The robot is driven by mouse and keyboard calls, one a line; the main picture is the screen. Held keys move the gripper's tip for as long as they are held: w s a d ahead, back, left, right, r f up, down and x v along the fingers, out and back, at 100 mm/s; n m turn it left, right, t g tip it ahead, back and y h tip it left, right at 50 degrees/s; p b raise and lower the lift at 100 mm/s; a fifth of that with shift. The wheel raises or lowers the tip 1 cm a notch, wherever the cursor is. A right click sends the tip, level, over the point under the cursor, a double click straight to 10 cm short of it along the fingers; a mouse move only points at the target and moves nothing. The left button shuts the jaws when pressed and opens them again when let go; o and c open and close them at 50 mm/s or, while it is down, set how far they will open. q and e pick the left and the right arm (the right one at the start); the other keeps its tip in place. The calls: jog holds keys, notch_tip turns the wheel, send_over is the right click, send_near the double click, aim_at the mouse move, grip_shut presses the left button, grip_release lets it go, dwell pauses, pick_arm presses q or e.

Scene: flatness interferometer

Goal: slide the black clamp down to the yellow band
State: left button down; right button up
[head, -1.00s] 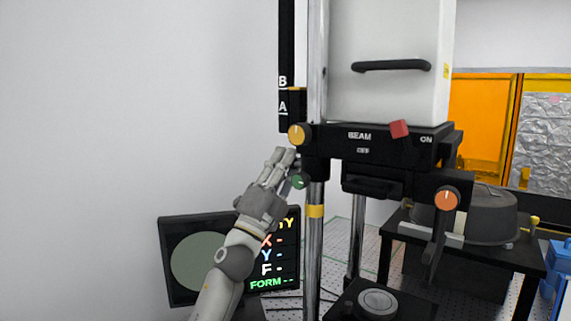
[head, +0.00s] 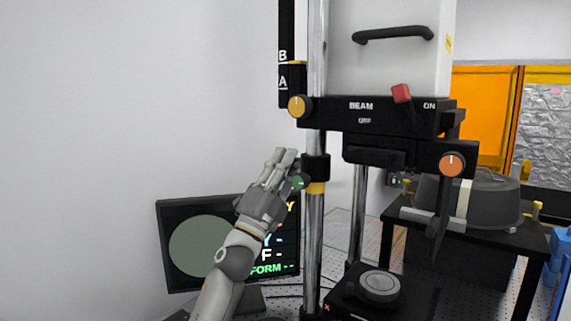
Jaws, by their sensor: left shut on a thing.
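The black clamp (head: 316,167) is a collar around the front chrome post (head: 315,230), with a green knob (head: 298,182) on its lower left. The yellow band (head: 316,188) on the post shows directly under the clamp; I see no clear gap between them. My left gripper (head: 283,158) is at the clamp's left side, shut on the clamp near the green knob. The exact contact is partly hidden behind the fingers. My right gripper is not in view.
The black BEAM carriage (head: 378,118) with a yellow knob (head: 299,106) hangs above, bare post between it and the clamp. A monitor (head: 200,247) stands behind my left arm. A black stage (head: 379,286) is to the lower right.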

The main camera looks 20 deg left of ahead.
pick_arm(q)
jog(key=shift+r, duration=0.1)
jog(key=c, duration=1.3)
grip_release()
jog(key=v, duration=1.2)
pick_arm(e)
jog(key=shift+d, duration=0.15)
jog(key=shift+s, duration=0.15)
